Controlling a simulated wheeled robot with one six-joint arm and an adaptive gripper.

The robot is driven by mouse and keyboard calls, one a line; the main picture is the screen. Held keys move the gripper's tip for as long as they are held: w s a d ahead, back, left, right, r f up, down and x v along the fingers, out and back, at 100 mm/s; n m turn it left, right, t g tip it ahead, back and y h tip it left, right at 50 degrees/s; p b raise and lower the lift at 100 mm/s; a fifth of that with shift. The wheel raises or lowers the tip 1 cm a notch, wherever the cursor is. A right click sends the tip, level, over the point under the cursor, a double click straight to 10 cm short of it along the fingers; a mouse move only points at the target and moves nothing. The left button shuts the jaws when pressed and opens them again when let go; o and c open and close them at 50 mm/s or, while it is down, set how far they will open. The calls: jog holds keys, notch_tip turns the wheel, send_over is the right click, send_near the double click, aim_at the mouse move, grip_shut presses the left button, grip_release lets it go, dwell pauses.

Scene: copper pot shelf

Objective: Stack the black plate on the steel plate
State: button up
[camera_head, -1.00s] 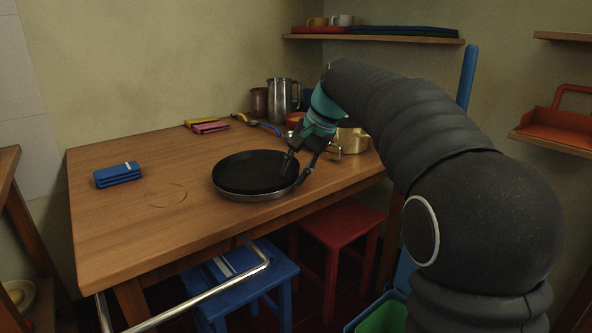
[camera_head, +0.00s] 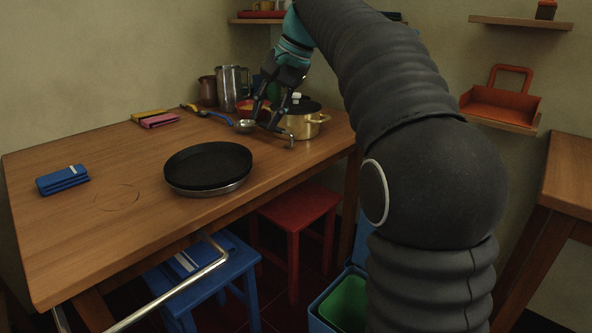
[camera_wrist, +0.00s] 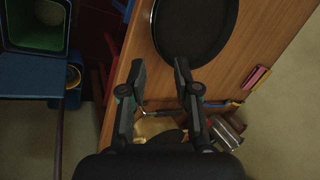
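The black plate (camera_head: 208,163) lies on top of the steel plate (camera_head: 208,191) near the table's front edge. It sits flat or nearly so. Only a thin silver rim of the steel plate shows below it in the head view. In the wrist view the black plate (camera_wrist: 196,22) is at the top, with a sliver of the steel rim (camera_wrist: 158,45) at its left. My gripper (camera_head: 264,127) is open and empty, above the table to the right of the plates and in front of the brass pot. Its two spread fingers also show in the wrist view (camera_wrist: 162,68).
The brass pot (camera_head: 303,121) with a dark lid, a ladle (camera_head: 246,125), a steel pitcher (camera_head: 232,88) and an orange bowl (camera_head: 247,106) crowd the back right. Folded blue cloths (camera_head: 62,179) lie at the left. The table between cloths and plates is clear.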

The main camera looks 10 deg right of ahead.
jog(key=s+d+f+n+t+h, duration=0.1)
jog(key=s+d+f+n+h, duration=0.1)
jog(key=s+f, duration=0.9)
jog(key=s+d+f+n+t+h, duration=0.2)
jog(key=s+f, duration=0.9)
jog(key=s, duration=0.7)
jog(key=shift+s+d+f+n+h, duration=0.3)
jog(key=shift+d+f+n, duration=0.1)
jog(key=shift+d+n, duration=0.6)
